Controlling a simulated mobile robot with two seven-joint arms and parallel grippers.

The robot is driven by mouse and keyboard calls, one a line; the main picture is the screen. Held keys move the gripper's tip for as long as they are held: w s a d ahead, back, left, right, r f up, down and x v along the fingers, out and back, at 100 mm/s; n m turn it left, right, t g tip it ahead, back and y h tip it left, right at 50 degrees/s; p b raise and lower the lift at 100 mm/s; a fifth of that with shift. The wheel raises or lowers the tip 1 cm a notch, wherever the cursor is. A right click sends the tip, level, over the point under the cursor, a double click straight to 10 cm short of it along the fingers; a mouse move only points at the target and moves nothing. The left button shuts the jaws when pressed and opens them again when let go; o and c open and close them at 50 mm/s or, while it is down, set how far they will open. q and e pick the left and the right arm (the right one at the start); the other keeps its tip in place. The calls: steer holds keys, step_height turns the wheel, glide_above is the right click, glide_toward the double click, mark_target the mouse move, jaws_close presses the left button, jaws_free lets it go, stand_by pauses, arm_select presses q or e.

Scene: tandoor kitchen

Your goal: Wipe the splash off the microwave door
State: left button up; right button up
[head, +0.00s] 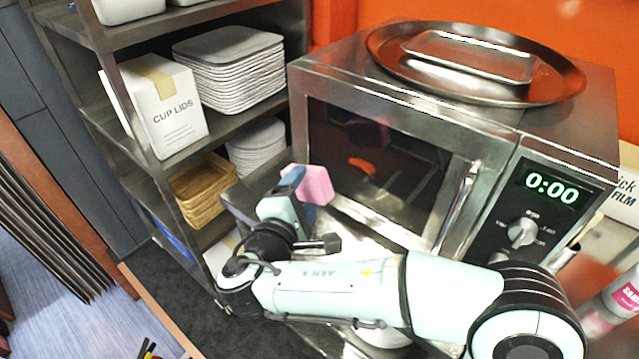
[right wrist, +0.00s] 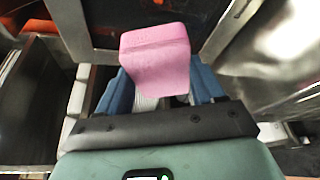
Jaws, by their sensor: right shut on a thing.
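The microwave (head: 560,110) stands on a steel counter, its door (head: 390,165) shut, with a dark window and a bar handle (head: 457,205) on the right. A small orange-red patch (head: 362,166) shows on the window; I cannot tell for sure whether it is the splash or a reflection. My right gripper (head: 296,186) is shut on a pink sponge (head: 316,184), near the door's lower left corner. The sponge also shows between the blue fingers in the right wrist view (right wrist: 155,60), with the door behind. I cannot tell if it touches the door. My left gripper is out of view.
A round metal tray with a smaller tray (head: 470,55) sits on the microwave. A steel shelf rack (head: 130,95) on the left holds a cup-lids box (head: 165,110), stacked white trays (head: 230,65) and baskets (head: 203,188). A pink-labelled bottle (head: 620,300) stands at the right.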

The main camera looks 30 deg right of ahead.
steer(key=d, duration=0.1)
steer(key=w+d, duration=0.1)
steer(key=d, duration=0.2)
steer(key=shift+w, duration=0.25)
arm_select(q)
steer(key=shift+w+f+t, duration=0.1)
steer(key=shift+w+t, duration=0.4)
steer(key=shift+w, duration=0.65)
arm_select(e)
steer(key=shift+w+d, duration=0.25)
steer(key=shift+d, duration=0.35)
steer(key=shift+w+d, duration=0.25)
steer(key=shift+d, duration=0.35)
arm_select(q)
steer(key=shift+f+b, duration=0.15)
steer(key=shift+b, duration=0.2)
arm_select(e)
steer(key=shift+w+d, duration=0.2)
steer(key=shift+d, duration=0.3)
steer(key=shift+w+d, duration=0.2)
steer(key=shift+d, duration=0.25)
